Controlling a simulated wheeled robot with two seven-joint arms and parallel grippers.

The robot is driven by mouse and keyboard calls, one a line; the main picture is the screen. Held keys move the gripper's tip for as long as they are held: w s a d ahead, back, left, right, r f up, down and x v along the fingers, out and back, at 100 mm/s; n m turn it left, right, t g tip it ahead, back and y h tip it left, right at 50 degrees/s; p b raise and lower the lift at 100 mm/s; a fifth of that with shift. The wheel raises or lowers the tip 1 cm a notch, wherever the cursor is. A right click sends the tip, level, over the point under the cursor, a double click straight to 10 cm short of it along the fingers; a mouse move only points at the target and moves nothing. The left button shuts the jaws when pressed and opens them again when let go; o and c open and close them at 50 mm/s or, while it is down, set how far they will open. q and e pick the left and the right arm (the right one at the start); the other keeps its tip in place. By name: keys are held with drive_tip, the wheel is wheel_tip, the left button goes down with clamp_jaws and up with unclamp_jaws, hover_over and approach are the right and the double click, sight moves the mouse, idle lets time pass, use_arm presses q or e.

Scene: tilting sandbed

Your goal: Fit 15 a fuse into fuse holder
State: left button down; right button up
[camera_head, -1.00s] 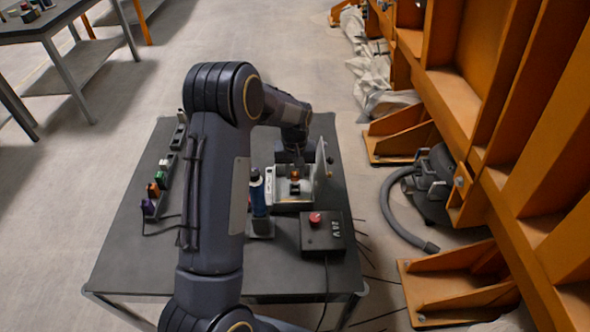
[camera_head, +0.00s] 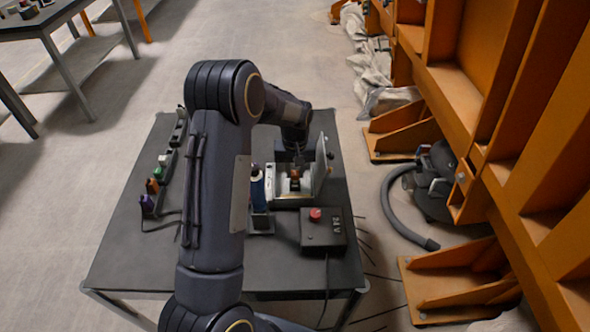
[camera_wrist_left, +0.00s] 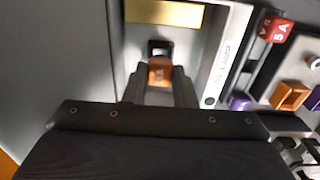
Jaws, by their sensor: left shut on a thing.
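My left gripper (camera_wrist_left: 160,88) is shut on an orange-brown fuse (camera_wrist_left: 160,71), which sits between its fingertips. The black fuse holder (camera_wrist_left: 160,47) shows just beyond the fuse in the left wrist view, inside the open grey fuse box (camera_head: 292,203). The fuse is close to the holder's dark opening; I cannot tell whether it touches or enters it. In the head view my left gripper (camera_head: 297,163) points down into the box, and the fuse is small and partly hidden there. My right gripper is not in view.
The box lid (camera_head: 321,166) stands open on the right. A black control box with a red knob (camera_head: 315,214) sits in front. A rack of coloured fuses (camera_head: 154,188) lies at the table's left. The front of the table (camera_head: 280,275) is clear.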

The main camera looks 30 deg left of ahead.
use_arm(q)
drive_tip(key=shift+f+b, duration=1)
drive_tip(key=shift+f, duration=0.35)
drive_tip(key=c, duration=0.6)
unclamp_jaws()
drive_tip(key=shift+c, duration=0.2)
drive_tip(key=shift+r, duration=0.2)
drive_tip(key=shift+r+p, duration=2.8)
drive_tip(key=shift+r, duration=1.1)
